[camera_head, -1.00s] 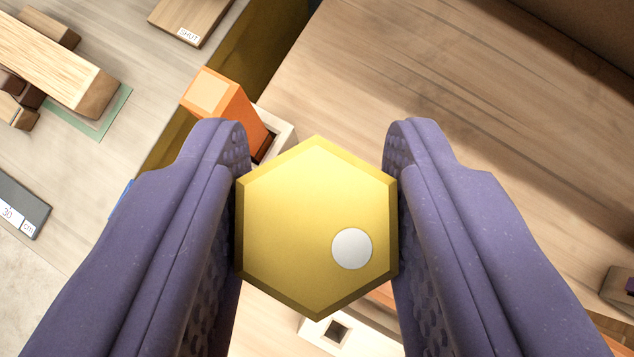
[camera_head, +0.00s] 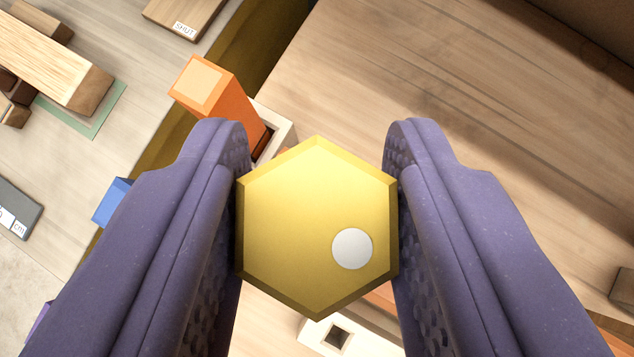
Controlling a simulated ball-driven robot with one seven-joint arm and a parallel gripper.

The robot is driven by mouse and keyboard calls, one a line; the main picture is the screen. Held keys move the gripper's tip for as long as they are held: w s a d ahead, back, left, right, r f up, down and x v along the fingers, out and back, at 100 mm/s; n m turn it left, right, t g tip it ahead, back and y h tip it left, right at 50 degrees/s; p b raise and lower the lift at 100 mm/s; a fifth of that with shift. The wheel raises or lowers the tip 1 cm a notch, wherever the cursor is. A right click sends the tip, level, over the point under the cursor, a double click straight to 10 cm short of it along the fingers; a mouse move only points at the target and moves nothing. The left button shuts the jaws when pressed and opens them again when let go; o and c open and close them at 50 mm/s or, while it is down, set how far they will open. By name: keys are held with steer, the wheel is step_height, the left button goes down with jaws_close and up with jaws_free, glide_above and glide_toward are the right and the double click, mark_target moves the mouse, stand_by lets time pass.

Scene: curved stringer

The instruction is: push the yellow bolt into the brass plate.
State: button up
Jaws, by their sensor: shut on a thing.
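The yellow bolt (camera_head: 300,215) shows its hexagonal head, with a white round spot low on its right side. My gripper (camera_head: 317,210) is shut on the bolt, one purple padded finger at the left and one at the right of the head. The bolt's shank is hidden under its head. I cannot make out the brass plate; the head and the fingers cover the middle of the view.
An orange block (camera_head: 222,100) stands tilted in the picture at a pale socket (camera_head: 281,130). A pale piece with a square hole (camera_head: 322,327) lies below the bolt. A blue block (camera_head: 113,200) and wooden blocks (camera_head: 55,65) are at left. Bare wood (camera_head: 480,90) fills the upper right.

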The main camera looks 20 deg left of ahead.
steer(key=shift+f+b, duration=2.75)
steer(key=shift+f, duration=0.25)
steer(key=o, duration=1.3)
steer(key=shift+c, duration=0.2)
steer(key=p+v, duration=0.3)
steer(key=v, duration=0.5)
steer(key=shift+w+a, duration=0.1)
